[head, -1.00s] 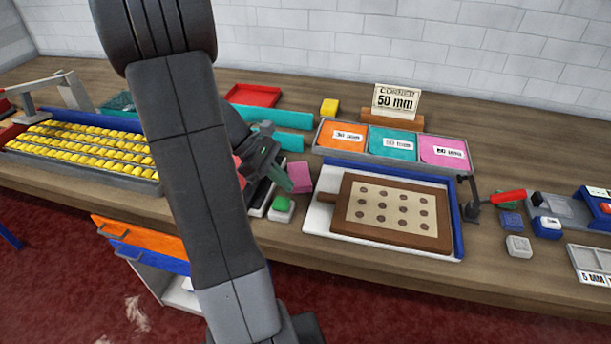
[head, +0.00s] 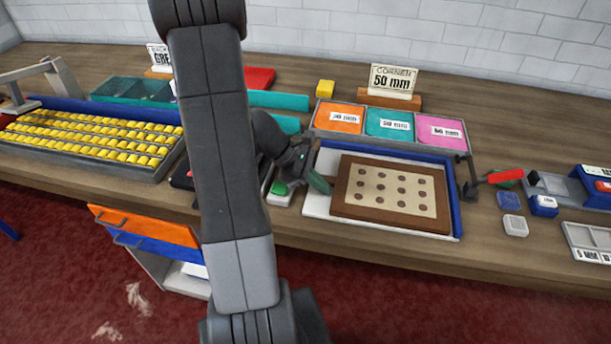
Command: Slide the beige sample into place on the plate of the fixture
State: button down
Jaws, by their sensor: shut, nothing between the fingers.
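The beige sample (head: 391,187), with several dark round dots and a brown border, lies flat on the white plate (head: 317,206) of the fixture. A blue fence (head: 457,207) runs along the plate's back and right sides. The sample's right edge is close to the right fence; I cannot tell whether they touch. A white strip of plate shows at the left and front. My gripper (head: 319,184) is shut and empty, with its green-tipped fingers at the sample's left edge. Contact cannot be made out. The gripper hides the brown tab on that side.
A lever clamp with a red handle (head: 500,176) stands right of the fixture. Orange, teal and pink labelled trays (head: 440,133) sit behind it. A green-topped block (head: 281,190) is at the left, partly behind my arm. Small blocks (head: 515,225) lie to the right.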

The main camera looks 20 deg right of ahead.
jog(key=shift+s+d, duration=0.2)
jog(key=shift+d, duration=0.15)
jog(key=shift+s+d+f+b, duration=0.15)
jog(key=shift+s+d+b, duration=0.35)
jog(key=shift+d, duration=0.35)
jog(key=shift+s, duration=0.15)
